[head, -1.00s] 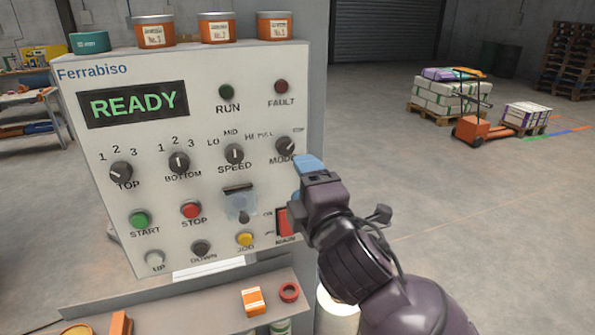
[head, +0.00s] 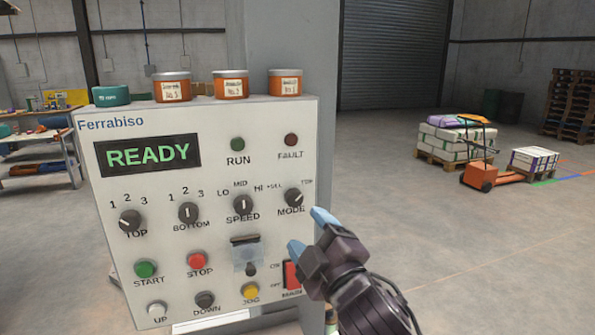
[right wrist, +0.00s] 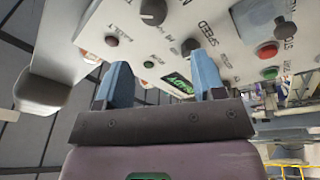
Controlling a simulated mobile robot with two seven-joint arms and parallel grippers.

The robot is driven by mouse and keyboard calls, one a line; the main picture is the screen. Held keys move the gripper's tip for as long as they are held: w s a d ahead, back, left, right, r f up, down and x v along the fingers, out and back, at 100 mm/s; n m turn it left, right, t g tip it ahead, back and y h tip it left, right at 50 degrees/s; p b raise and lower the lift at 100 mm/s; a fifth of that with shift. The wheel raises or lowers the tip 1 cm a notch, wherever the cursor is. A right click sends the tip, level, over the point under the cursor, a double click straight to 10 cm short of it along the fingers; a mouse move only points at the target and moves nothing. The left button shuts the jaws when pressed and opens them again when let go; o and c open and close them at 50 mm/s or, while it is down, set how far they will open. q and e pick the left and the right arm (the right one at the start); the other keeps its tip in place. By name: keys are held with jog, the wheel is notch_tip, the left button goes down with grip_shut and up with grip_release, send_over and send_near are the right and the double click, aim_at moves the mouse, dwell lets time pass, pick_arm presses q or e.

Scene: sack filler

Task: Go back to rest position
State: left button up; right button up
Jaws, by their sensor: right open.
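My right gripper (head: 308,232) is in front of the lower right part of the white Ferrabiso control panel (head: 110,245). Its two blue fingers are apart with nothing between them. They point toward the panel near the MODE knob (head: 293,198) and the red MAIN switch (head: 291,275). I cannot tell exactly how far they stand from the panel. The display (head: 148,155) reads READY. In the right wrist view the open fingers (right wrist: 160,88) show with the panel (right wrist: 190,25) beyond them. My left gripper is not in view.
Several tins, one of them an orange tin (head: 231,84), stand on top of the panel. A clear cover (head: 247,258) sits below the SPEED knob. To the right, the floor (head: 480,250) is open, with a loaded pallet (head: 455,142) and an orange pallet truck (head: 479,177) farther back.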

jog(key=s+d+f+m+g+h, duration=0.1)
jog(key=d+f+m+h, duration=0.1)
jog(key=d+f+m, duration=0.45)
jog(key=s+d+f+m+h, duration=0.15)
jog(key=d+f, duration=0.25)
jog(key=f, duration=0.6)
jog(key=d+f+m+g+h, duration=0.1)
jog(key=d+f+m+h, duration=0.1)
jog(key=d+f+m, duration=0.45)
jog(key=s+d+f+m+g+h, duration=0.1)
jog(key=s+d+f, duration=0.3)
jog(key=s+f, duration=0.5)
jog(key=s+d+f+g+h, duration=0.2)
jog(key=s+d+f+g, duration=0.1)
jog(key=s+f, duration=0.6)
jog(key=shift+d+f+m+g, duration=0.15)
jog(key=shift+d+m+g, duration=0.2)
jog(key=shift+d, duration=0.35)
jog(key=shift+h, duration=0.25)
